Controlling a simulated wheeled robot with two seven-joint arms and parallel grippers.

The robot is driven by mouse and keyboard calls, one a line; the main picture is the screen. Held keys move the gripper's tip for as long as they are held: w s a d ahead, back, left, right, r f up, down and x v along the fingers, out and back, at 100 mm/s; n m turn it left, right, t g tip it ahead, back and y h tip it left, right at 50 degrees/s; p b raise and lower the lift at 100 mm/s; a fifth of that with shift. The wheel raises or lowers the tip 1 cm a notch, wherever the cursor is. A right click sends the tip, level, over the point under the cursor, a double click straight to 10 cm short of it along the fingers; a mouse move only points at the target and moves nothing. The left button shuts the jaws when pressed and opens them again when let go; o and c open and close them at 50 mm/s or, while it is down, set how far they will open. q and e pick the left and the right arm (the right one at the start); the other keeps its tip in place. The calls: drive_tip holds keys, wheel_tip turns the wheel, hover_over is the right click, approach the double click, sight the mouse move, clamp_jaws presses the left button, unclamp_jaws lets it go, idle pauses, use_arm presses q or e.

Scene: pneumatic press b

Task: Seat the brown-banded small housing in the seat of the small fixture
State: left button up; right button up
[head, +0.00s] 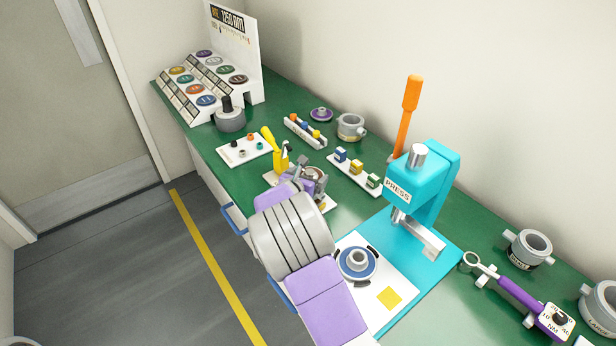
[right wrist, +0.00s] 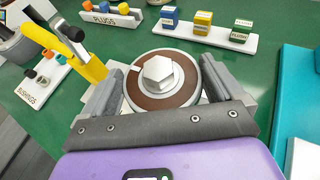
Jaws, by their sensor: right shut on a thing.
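The brown-banded small housing (right wrist: 134,86) is round and grey-rimmed, with a brown ring on top and a pale hexagonal piece at its centre. My right gripper (right wrist: 165,88) is shut on it, one dark grey finger on each side. In the head view my right gripper (head: 303,182) and the housing are over the small fixture's white plate (head: 271,178), mostly covered by my arm. The fixture's yellow clamp (head: 281,153) stands beside them, its handle raised and tilted; it also shows in the right wrist view (right wrist: 65,45). The seat is hidden, so I cannot tell whether the housing touches it. My left gripper is out of view.
A teal press (head: 428,190) with an orange lever stands to the right. Racks of plugs (head: 305,133) and colored blocks (head: 356,174) lie behind the fixture. A bushings tray (head: 244,150) lies to the left. Other grey housings (head: 351,127) stand on the green bench.

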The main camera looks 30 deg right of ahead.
drive_tip(key=shift+f+b, duration=0.8)
drive_tip(key=shift+f, duration=0.1)
drive_tip(key=o, duration=1.1)
drive_tip(key=p+v, duration=0.2)
drive_tip(key=v, duration=0.5)
drive_tip(key=shift+s+a, duration=0.15)
drive_tip(key=shift+a, duration=0.1)
